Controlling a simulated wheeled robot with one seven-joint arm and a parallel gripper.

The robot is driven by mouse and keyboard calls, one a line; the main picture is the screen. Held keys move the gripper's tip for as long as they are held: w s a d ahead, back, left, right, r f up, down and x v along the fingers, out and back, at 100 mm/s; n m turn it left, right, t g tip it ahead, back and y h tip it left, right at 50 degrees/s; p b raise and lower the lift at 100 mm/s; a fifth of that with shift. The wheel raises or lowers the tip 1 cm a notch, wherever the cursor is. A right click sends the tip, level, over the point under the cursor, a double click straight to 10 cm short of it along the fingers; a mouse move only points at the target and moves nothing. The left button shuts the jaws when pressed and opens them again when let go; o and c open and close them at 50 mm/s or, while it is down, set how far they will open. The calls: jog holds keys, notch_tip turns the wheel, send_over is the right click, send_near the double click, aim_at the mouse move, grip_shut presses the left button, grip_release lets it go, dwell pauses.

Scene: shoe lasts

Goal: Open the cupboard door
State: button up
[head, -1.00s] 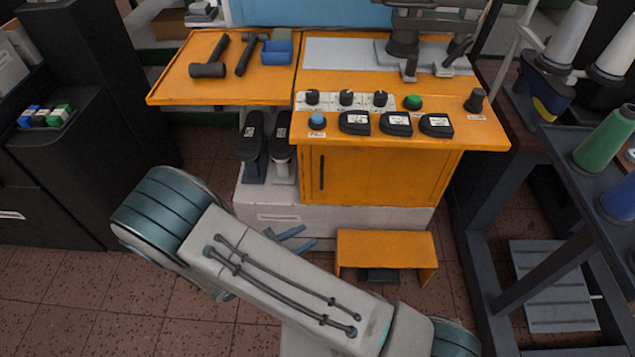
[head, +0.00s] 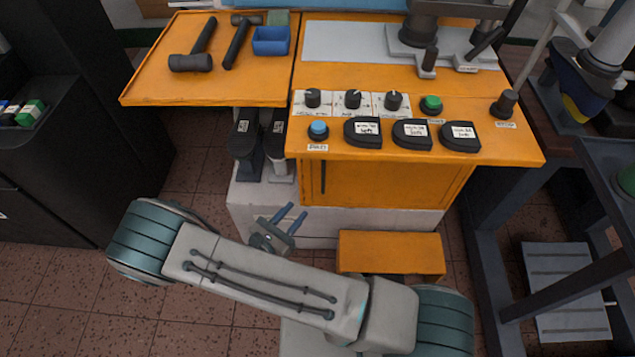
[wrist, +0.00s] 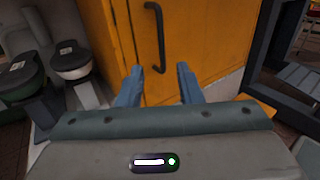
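The cupboard door (head: 390,184) is the orange front panel under the machine's control top, and it is shut. It also shows in the wrist view (wrist: 205,45). Its dark vertical bar handle (wrist: 155,37) is near the door's left edge; in the head view the handle (head: 323,177) is a thin dark bar. My gripper (head: 294,218) has blue fingers, spread apart with nothing between them. It is below and left of the handle in the head view. In the wrist view the gripper (wrist: 162,80) points at the door, with the handle beyond and between the fingertips.
A low orange step (head: 390,252) stands in front of the door. A dark rack (head: 490,240) is on the right. Open tiled floor (head: 60,290) lies at the left.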

aim_at(322, 183)
jog(key=x, duration=1.1)
jog(key=shift+d, duration=0.1)
grip_shut()
